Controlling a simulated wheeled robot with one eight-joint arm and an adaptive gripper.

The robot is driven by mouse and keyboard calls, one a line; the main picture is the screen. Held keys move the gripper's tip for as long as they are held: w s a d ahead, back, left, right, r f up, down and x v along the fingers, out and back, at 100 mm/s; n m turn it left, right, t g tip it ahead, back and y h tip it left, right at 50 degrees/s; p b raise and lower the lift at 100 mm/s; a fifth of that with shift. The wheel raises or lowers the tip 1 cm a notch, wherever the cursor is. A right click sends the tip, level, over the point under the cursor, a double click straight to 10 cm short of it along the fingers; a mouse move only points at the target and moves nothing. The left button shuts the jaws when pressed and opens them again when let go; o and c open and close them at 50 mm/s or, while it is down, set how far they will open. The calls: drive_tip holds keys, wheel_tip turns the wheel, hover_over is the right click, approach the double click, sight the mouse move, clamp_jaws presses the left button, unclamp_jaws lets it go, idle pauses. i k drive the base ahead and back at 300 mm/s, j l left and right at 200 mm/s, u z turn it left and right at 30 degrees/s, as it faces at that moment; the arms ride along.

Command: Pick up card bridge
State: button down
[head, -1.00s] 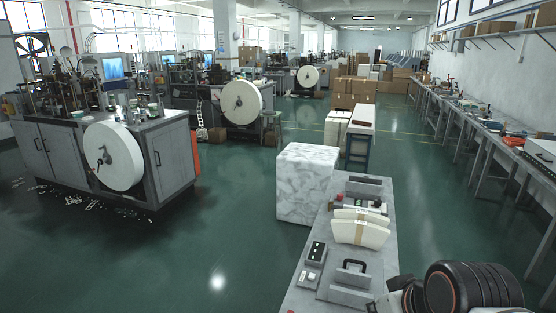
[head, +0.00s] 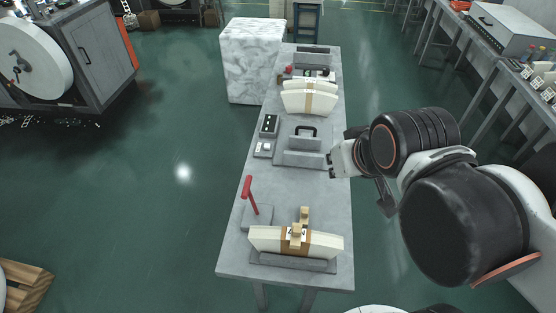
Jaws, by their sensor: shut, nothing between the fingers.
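A stack of cream cards (head: 325,246) with a brown band stands in a grey holder (head: 292,263) at the near end of the narrow grey table. A small tan bridge-like piece (head: 304,216) sits across its middle. A second banded cream card stack (head: 297,103) stands near the far end. No label tells which is the card bridge. My gripper (head: 332,166) is at the table's right edge, beside the middle fixture, shut and empty. It is apart from both stacks; its fingertips are small and partly hidden.
The grey table (head: 240,256) also holds a red lever (head: 248,192), a black-handled grey fixture (head: 304,145) and a black control box (head: 268,125). A white marbled block (head: 252,62) stands behind left. Workbenches line the right.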

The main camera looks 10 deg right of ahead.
sight(297, 232)
drive_tip(key=k+j+z, duration=0.35)
drive_tip(key=j, duration=0.25)
drive_tip(key=k+j+z, duration=0.3)
drive_tip(key=k+j, duration=0.25)
